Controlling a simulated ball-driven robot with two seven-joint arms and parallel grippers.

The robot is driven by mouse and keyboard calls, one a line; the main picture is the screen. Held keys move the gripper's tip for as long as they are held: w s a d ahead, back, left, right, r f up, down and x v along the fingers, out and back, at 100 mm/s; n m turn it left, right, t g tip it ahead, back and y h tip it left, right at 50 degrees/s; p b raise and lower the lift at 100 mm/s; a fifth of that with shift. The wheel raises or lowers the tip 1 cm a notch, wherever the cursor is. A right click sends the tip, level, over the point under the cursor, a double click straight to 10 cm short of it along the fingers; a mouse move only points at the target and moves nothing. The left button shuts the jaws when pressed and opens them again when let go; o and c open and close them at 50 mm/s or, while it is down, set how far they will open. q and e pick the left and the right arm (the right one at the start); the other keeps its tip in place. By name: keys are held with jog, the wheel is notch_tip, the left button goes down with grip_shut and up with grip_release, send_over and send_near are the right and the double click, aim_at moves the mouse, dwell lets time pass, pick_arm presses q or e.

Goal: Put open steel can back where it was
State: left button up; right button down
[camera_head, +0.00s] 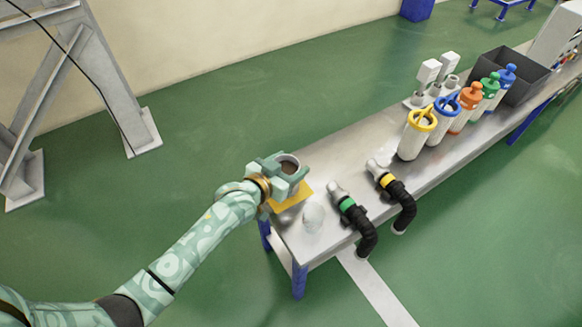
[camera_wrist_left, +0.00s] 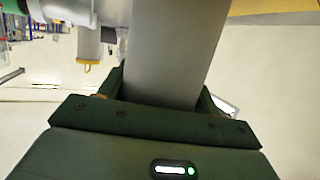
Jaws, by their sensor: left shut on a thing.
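The open steel can (camera_head: 289,166) is in my left gripper (camera_head: 281,178) at the near left end of the table, its dark open top facing up. In the left wrist view the can (camera_wrist_left: 172,50) is a smooth grey wall between the jaws of my left gripper (camera_wrist_left: 160,105). The gripper is shut on it. A yellow square (camera_head: 291,199) shows below and beside the gripper on the tabletop. I cannot tell how far the can's bottom is above the table. My right gripper is not in view.
A whitish rounded object (camera_head: 313,216) stands close to the gripper. Green-ringed (camera_head: 347,203) and yellow-ringed (camera_head: 387,180) black hoses hang over the table's front edge. Several colored-lid canisters and a dark bin (camera_head: 516,77) stand farther right. The tabletop (camera_head: 350,148) behind the hoses is clear.

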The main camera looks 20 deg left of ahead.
pick_arm(q)
jog(key=shift+f, duration=0.25)
jog(key=shift+r, duration=0.2)
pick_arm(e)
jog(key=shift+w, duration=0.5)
pick_arm(q)
jog(key=shift+f, duration=0.1)
jog(key=o, duration=1)
jog(key=shift+o, duration=0.2)
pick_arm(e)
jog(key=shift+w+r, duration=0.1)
